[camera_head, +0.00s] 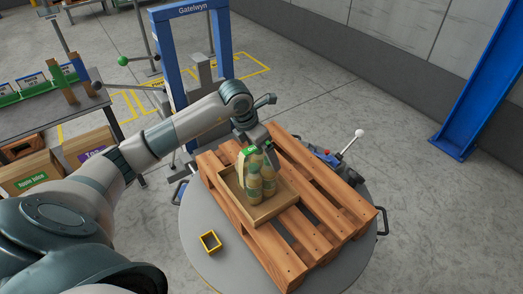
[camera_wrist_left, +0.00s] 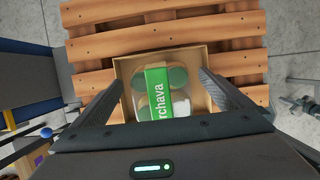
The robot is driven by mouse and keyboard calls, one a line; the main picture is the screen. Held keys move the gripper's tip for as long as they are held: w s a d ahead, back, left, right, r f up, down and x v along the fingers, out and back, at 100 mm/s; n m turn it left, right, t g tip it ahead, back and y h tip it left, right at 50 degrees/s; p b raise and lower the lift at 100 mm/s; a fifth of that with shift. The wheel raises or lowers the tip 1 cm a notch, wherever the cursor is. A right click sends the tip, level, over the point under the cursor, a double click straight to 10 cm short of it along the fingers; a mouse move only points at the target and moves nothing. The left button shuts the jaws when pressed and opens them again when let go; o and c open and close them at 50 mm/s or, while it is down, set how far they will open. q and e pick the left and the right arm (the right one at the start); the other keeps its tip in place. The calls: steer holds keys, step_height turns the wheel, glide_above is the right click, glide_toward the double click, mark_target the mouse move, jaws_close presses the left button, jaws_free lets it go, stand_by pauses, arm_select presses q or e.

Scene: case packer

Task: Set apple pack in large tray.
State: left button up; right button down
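The apple pack (camera_head: 256,184), several pale bottles under a green carry band, stands upright inside the shallow tan tray (camera_head: 277,211). The tray lies on a wooden pallet. In the left wrist view the pack (camera_wrist_left: 159,92) shows from above with its green band and round caps, and the tray rim (camera_wrist_left: 160,52) frames it. My left gripper (camera_head: 258,146) is just above the pack. In the wrist view its two fingers (camera_wrist_left: 166,98) are spread on either side of the pack, with gaps showing, so it is open. My right gripper is not in view.
The wooden pallet (camera_head: 335,212) sits on a round grey turntable (camera_head: 205,265) with a small yellow-edged box (camera_head: 210,241) on it. A blue frame (camera_head: 168,55) stands behind. A side table (camera_head: 70,120) and labelled cartons (camera_head: 30,175) are at the left. A blue column (camera_head: 485,80) stands right.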

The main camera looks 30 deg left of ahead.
arm_select(q)
steer(key=shift+r, duration=0.1)
steer(key=shift+s+a+r, duration=0.1)
steer(key=shift+r, duration=0.45)
steer(key=b+v, duration=0.3)
steer(key=v, duration=0.8)
steer(key=shift+b, duration=0.3)
